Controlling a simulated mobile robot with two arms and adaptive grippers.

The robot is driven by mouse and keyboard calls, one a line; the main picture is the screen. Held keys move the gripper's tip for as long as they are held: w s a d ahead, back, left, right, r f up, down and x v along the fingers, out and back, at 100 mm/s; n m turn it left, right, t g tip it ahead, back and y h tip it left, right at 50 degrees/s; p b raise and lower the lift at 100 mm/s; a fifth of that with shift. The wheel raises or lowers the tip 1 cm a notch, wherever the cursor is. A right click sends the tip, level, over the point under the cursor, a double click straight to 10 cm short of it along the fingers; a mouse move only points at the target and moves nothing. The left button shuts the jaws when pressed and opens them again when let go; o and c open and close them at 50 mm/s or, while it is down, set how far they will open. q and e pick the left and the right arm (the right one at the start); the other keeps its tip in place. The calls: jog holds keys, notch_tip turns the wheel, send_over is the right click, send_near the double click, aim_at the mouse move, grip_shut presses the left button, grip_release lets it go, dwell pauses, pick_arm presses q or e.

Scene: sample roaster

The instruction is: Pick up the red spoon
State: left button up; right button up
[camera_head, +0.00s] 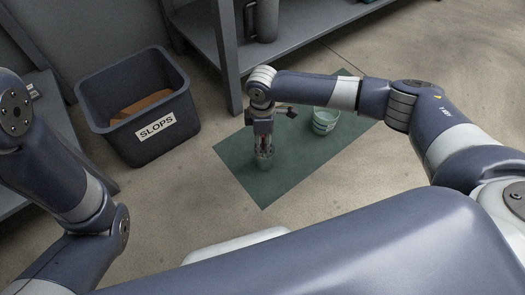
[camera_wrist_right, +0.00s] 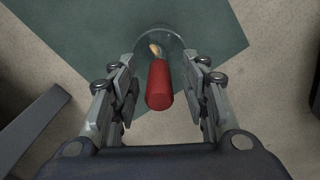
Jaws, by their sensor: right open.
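The red spoon shows in the right wrist view as a thick red handle (camera_wrist_right: 160,88) with a pale, gold-coloured part beyond it. It seems to stand in a clear glass (camera_wrist_right: 176,44) on the dark green mat (camera_wrist_right: 80,40). My right gripper (camera_wrist_right: 164,92) is open, with one finger on each side of the red handle and visible gaps between. In the head view my right gripper (camera_head: 263,152) points down over the mat and hides most of the spoon and glass. My left arm shows at the left, but its gripper is out of view.
A pale green-and-white cup or stack of cups (camera_head: 325,122) stands on the mat, right of my right gripper. A dark bin (camera_head: 140,108) labelled SLOPS stands on the floor to the left. A grey shelf (camera_head: 226,62) stands behind. Bare floor surrounds the mat.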

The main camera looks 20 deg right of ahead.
jog(key=shift+f, duration=0.1)
grip_shut()
dwell(0.4)
